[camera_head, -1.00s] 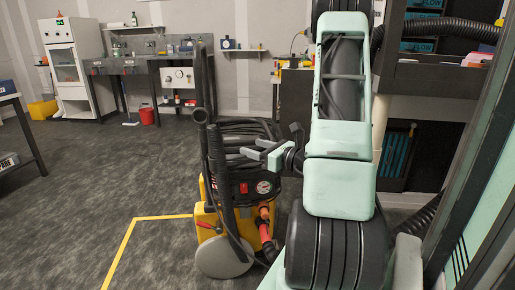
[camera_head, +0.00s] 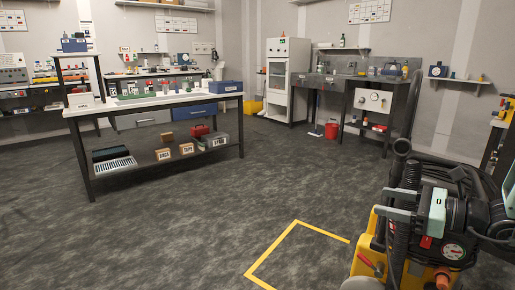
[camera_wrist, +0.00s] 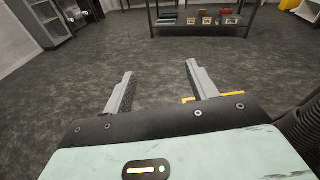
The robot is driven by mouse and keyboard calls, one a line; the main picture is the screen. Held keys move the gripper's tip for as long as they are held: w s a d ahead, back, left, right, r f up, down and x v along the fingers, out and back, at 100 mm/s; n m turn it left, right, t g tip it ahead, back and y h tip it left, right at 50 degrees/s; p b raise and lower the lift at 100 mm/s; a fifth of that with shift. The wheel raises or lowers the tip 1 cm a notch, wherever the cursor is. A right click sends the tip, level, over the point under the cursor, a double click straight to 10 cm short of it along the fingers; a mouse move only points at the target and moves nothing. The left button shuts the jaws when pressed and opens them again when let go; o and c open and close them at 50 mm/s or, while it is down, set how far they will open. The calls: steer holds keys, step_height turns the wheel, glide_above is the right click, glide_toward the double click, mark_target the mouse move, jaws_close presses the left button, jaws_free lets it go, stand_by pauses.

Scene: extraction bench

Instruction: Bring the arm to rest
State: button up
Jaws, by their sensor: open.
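My gripper (camera_head: 381,202) shows at the lower right of the head view, with its two grey fingers pointing left and its pale green body at their right end. In the head view it overlaps the yellow machine with black hoses (camera_head: 362,262); I cannot tell the gap between them. In the wrist view the two fingers of my gripper (camera_wrist: 158,68) stand wide apart, with only dark floor between them. The gripper is open and holds nothing.
A workbench (camera_head: 160,102) with bottles, boxes and a lower shelf stands at the left. A white cabinet (camera_head: 280,88) and a red bucket (camera_head: 331,131) are at the back. A yellow line (camera_head: 270,247) marks the floor. The middle floor is clear.

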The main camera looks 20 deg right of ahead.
steer(key=s+a+n+g+y, duration=0.35)
steer(key=a+n+g, duration=0.45)
steer(key=a, duration=0.5)
steer(key=s+a+f+n+g+h, duration=0.1)
steer(key=s+a+n+g+h, duration=0.2)
steer(key=s+a+n+h, duration=0.7)
steer(key=s+a+f+n+g+h, duration=0.2)
steer(key=s+a+n+g, duration=0.3)
steer(key=n, duration=1.2)
step_height(320, 180, up, 26)
steer(key=t+p, duration=0.2)
steer(key=p, duration=2.3)
steer(key=shift+w+a+f+t, duration=0.15)
steer(key=shift+w+a+t, duration=0.15)
steer(key=shift+w+a, duration=0.1)
